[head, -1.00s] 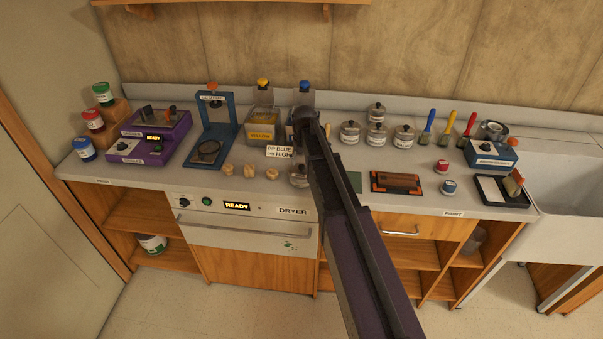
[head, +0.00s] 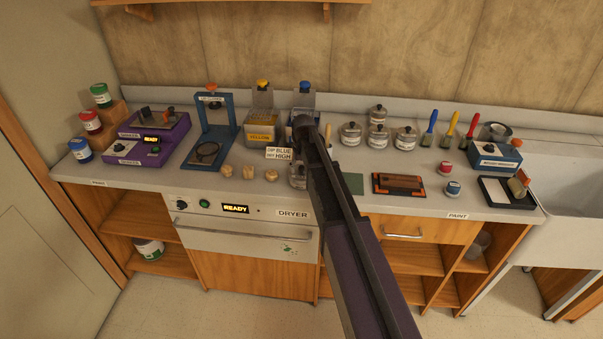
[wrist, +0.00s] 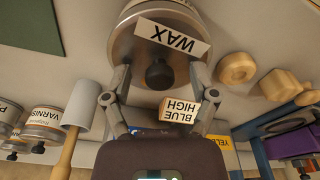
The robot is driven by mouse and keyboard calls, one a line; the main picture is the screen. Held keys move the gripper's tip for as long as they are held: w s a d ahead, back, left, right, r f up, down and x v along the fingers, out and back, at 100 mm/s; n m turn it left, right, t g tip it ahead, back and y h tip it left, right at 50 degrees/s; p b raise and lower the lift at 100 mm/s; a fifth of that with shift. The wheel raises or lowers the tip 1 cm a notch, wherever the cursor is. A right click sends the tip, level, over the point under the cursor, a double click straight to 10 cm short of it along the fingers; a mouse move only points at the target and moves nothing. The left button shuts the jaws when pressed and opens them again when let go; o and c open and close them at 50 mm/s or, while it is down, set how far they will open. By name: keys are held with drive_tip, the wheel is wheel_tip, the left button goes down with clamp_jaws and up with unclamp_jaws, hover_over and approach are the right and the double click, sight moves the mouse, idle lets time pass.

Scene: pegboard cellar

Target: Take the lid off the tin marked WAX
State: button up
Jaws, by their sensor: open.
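The tin marked WAX (wrist: 172,37) fills the top middle of the wrist view, its label upside down there. Its dark round lid knob (wrist: 160,75) shows between the two fingers of my gripper (wrist: 160,82). The fingers are open, one on each side of the knob; I cannot tell whether either touches the lid. In the head view the WAX tin (head: 297,177) stands near the counter's front, partly hidden behind my arm. My fingers are hidden there.
A card reading DIP BLUE, DRY HIGH (head: 279,154) stands close by the tin. Wooden knobs (head: 248,171) lie to its left. Several other lidded tins (head: 351,134) stand to the right, further back. A green mat (head: 353,183) and an orange-edged tray (head: 399,184) lie right of my arm.

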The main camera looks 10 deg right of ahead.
sight(301, 166)
clamp_jaws()
drive_tip(key=shift+r, duration=0.2)
idle(0.5)
wheel_tip(301, 166, up, 2)
drive_tip(key=p, duration=0.2)
drive_tip(key=shift+r+p, duration=0.1)
drive_tip(key=shift+p, duration=0.2)
drive_tip(key=shift+r+p, duration=0.8)
drive_tip(key=s+d, duration=0.2)
drive_tip(key=s, duration=0.5)
drive_tip(key=s+d, duration=0.3)
drive_tip(key=s, duration=0.5)
drive_tip(key=shift+d+r+p, duration=0.15)
drive_tip(key=shift+r+p, duration=0.25)
